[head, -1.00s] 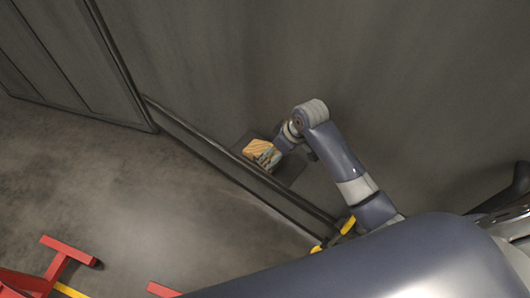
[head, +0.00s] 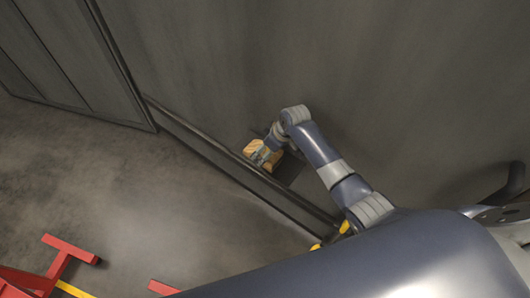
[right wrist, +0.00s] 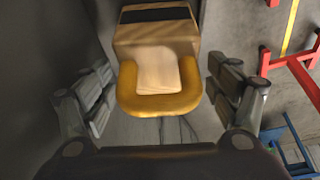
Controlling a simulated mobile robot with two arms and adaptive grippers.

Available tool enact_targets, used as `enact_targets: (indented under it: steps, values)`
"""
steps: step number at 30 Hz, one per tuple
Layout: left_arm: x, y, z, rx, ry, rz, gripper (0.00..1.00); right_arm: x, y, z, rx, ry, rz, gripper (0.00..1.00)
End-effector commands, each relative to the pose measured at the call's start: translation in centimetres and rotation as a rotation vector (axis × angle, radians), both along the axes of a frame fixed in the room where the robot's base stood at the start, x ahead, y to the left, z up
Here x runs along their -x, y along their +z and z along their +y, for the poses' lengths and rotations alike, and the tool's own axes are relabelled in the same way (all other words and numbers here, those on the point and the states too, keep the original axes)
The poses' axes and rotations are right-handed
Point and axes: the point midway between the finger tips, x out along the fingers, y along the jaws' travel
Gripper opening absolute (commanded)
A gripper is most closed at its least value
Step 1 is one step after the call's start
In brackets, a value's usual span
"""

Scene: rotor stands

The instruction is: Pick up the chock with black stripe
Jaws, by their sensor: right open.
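The chock (right wrist: 157,45) is a wooden block with a black stripe (right wrist: 156,15) across its far part and a yellow loop handle (right wrist: 160,104) at its near end. In the head view the chock (head: 256,148) sits on a dark ledge against the wall, partly hidden by my right gripper (head: 262,156). In the right wrist view my right gripper (right wrist: 165,105) is open, its fingers spread to the left and right of the handle with a gap on each side. My left gripper is not in view.
The dark ledge (head: 289,170) is small and close to the grey wall (head: 390,80). Red stands (head: 66,250) are on the floor at lower left. In the right wrist view a red frame (right wrist: 296,65) and a blue frame (right wrist: 292,150) are at right.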

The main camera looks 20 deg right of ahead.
Motion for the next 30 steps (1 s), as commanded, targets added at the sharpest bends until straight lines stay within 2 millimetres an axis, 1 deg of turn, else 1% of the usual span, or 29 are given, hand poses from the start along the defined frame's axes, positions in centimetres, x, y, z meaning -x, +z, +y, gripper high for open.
enact_targets:
  steps: [3,6,15,20,21,23,30]
  values:
    - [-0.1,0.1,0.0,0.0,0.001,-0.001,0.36,-0.4,-1.3,0.3,0.0,-0.001,0.002,0.82]
    - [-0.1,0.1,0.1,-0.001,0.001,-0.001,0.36,-0.6,-1.9,0.5,0.0,0.0,0.0,0.82]
    - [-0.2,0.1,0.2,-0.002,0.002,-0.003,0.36,-0.7,-2.1,0.5,0.0,0.001,0.0,0.82]
    - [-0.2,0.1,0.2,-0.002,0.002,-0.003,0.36,-0.7,-2.1,0.5,0.0,0.001,0.0,0.45]
    - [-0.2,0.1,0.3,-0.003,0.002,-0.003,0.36,-0.7,-2.1,0.5,0.0,0.001,0.0,0.36]
    - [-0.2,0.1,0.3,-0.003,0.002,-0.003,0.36,-0.7,-2.1,0.5,0.001,0.001,0.001,0.24]
    - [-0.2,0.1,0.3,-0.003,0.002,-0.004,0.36,-0.7,-2.1,0.5,0.0,0.001,-0.002,0.24]
